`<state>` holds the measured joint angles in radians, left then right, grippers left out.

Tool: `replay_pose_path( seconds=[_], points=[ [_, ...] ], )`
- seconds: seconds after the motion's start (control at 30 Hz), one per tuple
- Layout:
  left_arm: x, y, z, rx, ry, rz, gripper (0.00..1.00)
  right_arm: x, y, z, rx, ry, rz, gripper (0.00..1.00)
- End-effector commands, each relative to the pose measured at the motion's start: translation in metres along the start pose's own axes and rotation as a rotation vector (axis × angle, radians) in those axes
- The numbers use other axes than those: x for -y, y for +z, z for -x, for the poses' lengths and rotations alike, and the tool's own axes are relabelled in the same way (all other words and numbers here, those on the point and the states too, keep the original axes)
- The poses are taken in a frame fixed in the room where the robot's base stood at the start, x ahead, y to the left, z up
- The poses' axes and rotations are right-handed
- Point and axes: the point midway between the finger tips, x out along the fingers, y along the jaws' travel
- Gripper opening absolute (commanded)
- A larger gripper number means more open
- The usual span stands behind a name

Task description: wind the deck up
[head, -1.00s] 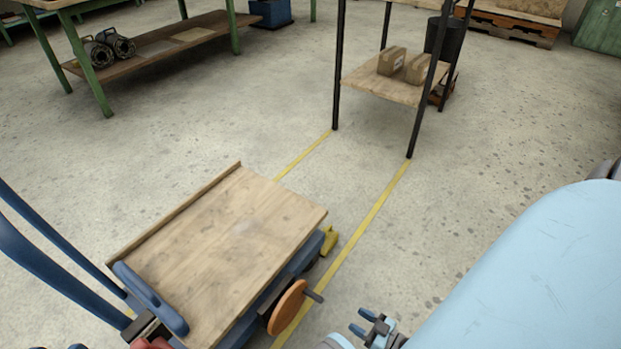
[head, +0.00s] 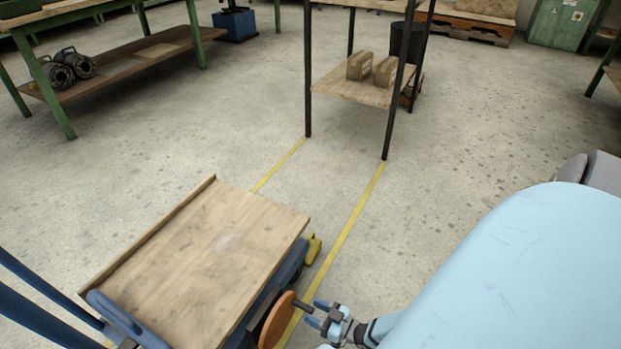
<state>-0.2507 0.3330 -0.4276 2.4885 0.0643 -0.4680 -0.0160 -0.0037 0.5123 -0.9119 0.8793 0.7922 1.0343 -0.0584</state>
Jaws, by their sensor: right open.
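The wooden deck (head: 215,240) of a blue cart fills the lower left, flat and empty, with a raised lip along its left edge. An orange crank wheel (head: 277,322) is on the cart's right side. Its dark handle (head: 302,306) sticks out toward the right. My right gripper (head: 315,313) is open at the handle's outer end, its blue fingers pointing left. I cannot tell whether they touch the handle. My left gripper does not show.
Yellow floor lines (head: 345,222) run from the cart to a black-legged rack (head: 365,88) with two cartons on its lower shelf. A green workbench (head: 130,65) stands at the back left. Open concrete floor lies between. Blue tubes (head: 40,290) rise at the cart's left end.

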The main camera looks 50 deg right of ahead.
Motion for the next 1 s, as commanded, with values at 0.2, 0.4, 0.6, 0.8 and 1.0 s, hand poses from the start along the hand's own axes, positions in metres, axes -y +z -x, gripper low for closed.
replay_pose_path(
  seconds=[0.2,0.4,0.6,0.8,1.0],
  points=[
    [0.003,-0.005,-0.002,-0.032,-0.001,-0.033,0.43,0.000,0.000,-0.016,0.000,0.000,0.001,0.48],
    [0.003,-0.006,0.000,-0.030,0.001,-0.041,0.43,0.000,0.000,-0.017,0.000,0.000,0.001,0.48],
    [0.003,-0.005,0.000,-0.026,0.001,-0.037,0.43,0.000,0.000,-0.017,0.000,0.000,0.001,0.21],
    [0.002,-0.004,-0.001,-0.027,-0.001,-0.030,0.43,0.000,0.000,-0.017,0.000,0.000,0.001,0.00],
    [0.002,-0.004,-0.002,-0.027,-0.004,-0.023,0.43,0.000,-0.001,-0.017,0.000,0.000,0.002,0.00]
  ],
)
